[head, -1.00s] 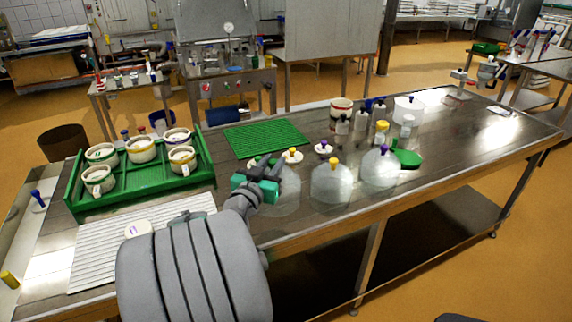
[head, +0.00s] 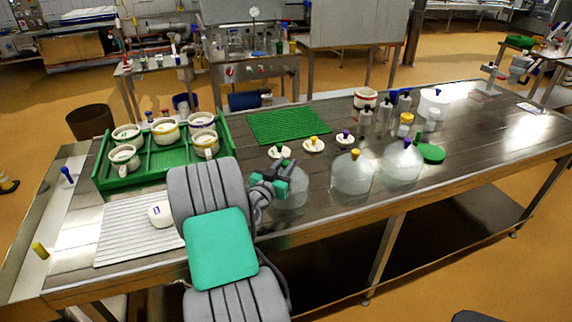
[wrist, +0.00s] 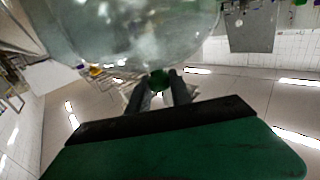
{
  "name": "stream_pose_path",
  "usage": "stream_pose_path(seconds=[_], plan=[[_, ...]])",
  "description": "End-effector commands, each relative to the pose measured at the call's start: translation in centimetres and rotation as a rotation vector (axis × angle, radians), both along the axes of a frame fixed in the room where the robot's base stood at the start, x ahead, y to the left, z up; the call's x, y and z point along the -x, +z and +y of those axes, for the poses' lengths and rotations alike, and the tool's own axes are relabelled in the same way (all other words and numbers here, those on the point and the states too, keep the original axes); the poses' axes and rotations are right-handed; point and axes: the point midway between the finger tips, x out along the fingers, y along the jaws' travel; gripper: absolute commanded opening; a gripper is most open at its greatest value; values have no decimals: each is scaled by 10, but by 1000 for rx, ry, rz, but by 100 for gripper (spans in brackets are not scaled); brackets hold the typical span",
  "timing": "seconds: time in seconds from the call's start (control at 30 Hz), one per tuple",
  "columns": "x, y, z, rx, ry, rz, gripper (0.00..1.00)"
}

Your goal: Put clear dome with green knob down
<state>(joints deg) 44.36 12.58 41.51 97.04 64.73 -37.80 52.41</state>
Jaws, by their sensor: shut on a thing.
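The clear dome with the green knob (head: 292,198) is at the near middle of the steel table, partly hidden by my gripper (head: 272,184) in the head view. In the wrist view my gripper (wrist: 162,88) is shut on the green knob (wrist: 159,80), and the clear dome (wrist: 130,35) fills the top of the picture. The dome looks upright in the head view. I cannot tell whether its rim touches the tabletop.
Clear domes with a yellow knob (head: 353,175) and a purple knob (head: 403,160) stand to the right. Small knobbed lids (head: 314,146) lie behind. A green mat (head: 289,126), a green crate of moulds (head: 160,180) and a ribbed white board (head: 125,235) are also on the table.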

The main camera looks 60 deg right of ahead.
Motion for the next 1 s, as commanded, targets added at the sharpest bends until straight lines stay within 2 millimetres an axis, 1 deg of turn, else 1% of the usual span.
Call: stream_pose_path(seconds=[0.07, 0.1, 0.3, 0.37, 0.57, 0.7, 0.77, 0.87, 1.0], plan=[[0, -3, 0, 1, 0, 0, 0], [0, -3, 0, 0, 0, 0, 27], [0, -2, 0, 0, 0, 1, 43], [0, -2, 0, 0, -1, 1, 47], [0, -2, 0, 0, -1, 1, 47], [0, 2, 2, -1, 1, 1, 47], [-1, -1, 13, -1, 2, 2, 47], [-2, -2, 37, 0, 5, 0, 47], [-2, -2, 75, 0, 7, 1, 47]])
